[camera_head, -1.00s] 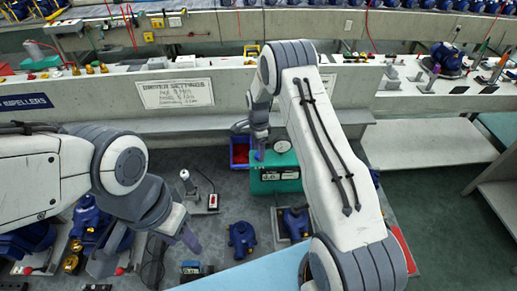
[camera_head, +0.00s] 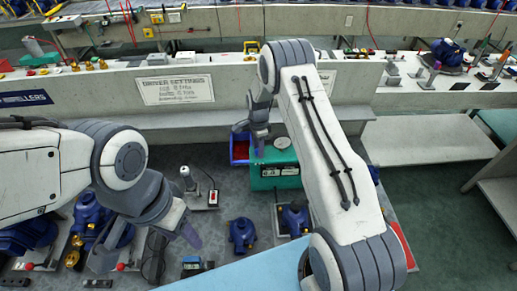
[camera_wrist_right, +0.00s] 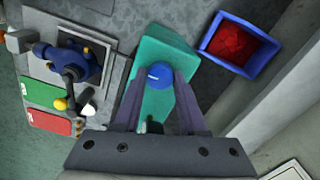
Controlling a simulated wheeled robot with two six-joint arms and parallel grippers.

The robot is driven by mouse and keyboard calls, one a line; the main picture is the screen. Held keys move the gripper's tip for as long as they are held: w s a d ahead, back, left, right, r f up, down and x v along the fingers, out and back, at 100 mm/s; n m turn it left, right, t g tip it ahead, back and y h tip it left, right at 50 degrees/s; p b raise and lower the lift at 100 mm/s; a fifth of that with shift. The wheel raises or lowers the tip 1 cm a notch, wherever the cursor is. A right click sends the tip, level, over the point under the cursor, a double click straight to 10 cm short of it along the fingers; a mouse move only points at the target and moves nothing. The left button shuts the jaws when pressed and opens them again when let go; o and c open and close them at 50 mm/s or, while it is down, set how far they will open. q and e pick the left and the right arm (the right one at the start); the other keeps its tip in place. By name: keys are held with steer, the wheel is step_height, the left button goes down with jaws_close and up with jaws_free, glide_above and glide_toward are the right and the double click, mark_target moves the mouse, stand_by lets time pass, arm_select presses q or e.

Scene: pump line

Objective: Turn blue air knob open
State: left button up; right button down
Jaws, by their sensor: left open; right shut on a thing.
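The blue air knob (camera_wrist_right: 158,75) sits on top of the teal box (camera_wrist_right: 150,110) in the right wrist view. The fingers of my right gripper (camera_wrist_right: 159,82) are on both sides of the knob, shut on it. In the head view my right gripper (camera_head: 258,150) reaches down to the teal box (camera_head: 262,182), and the knob is hidden there behind the fingers. A round white gauge (camera_head: 282,143) is on the box top, beside the gripper. My left gripper (camera_head: 190,236) is open and empty, low above the bench, left of the box.
A blue bin (camera_wrist_right: 243,45) with red contents stands beside the box. A blue pump (camera_head: 242,236) and a stand with a red switch (camera_head: 212,198) are between my arms. A light blue mat (camera_head: 235,272) lies in front. A low wall stands behind.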

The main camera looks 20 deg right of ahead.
steer(key=n+b, duration=0.2)
steer(key=n, duration=0.1)
steer(key=shift+f+n+b, duration=0.15)
steer(key=shift+n+b, duration=0.15)
steer(key=shift+b, duration=0.1)
steer(key=n+b, duration=0.2)
steer(key=n, duration=0.2)
steer(key=shift+n, duration=0.3)
steer(key=n+b, duration=0.2)
steer(key=n, duration=0.2)
steer(key=n+b, duration=0.1)
steer(key=n, duration=0.4)
steer(key=shift+r, duration=0.2)
steer(key=shift+n, duration=0.3)
steer(key=shift+w, duration=0.1)
steer(key=shift+c, duration=2.3)
jaws_free()
